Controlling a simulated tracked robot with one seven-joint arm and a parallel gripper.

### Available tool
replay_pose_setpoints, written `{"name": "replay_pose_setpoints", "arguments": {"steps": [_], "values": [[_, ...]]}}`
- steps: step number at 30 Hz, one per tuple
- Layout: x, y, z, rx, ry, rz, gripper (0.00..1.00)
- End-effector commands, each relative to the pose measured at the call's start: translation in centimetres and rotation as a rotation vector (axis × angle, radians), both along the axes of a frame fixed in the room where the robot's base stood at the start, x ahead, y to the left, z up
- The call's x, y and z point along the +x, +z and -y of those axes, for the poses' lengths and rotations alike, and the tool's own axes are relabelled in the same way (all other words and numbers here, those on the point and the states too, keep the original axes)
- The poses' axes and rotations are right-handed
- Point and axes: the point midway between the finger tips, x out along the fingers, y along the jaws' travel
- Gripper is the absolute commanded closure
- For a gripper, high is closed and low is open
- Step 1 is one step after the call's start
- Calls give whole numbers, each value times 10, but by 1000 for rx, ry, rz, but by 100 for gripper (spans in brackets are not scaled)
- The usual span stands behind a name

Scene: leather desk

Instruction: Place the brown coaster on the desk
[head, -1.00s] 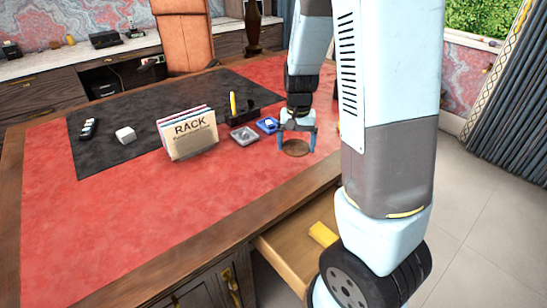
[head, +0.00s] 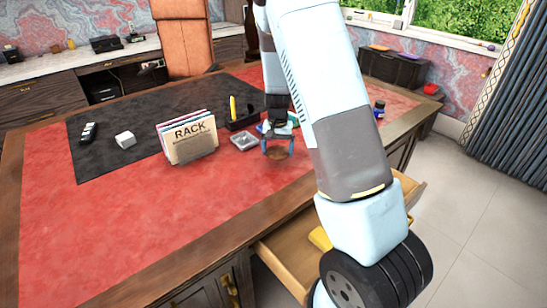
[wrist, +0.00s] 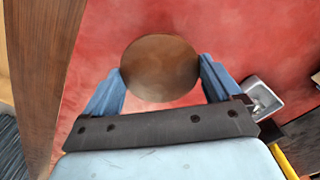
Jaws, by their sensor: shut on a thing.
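The round brown coaster (head: 277,156) is between the fingertips of my gripper (head: 278,151), over the red leather top of the desk (head: 130,225). In the wrist view the coaster (wrist: 160,68) shows flat and face-on, with one blue finger against each side. My gripper (wrist: 162,85) is shut on it. I cannot tell whether the coaster touches the leather or hangs just above it.
A grey square tray (head: 243,141) and a black pen holder (head: 241,121) stand just left of my gripper. The letter rack (head: 190,138) is further left. A drawer (head: 285,250) stands open at the front. Red leather in front of the rack is clear.

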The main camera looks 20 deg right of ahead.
Motion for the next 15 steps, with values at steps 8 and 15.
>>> {"name": "replay_pose_setpoints", "arguments": {"steps": [8, 15], "values": [[7, -18, -1, 0, 1, -3, 39], [7, -39, -1, 0, 1, 0, 39]]}}
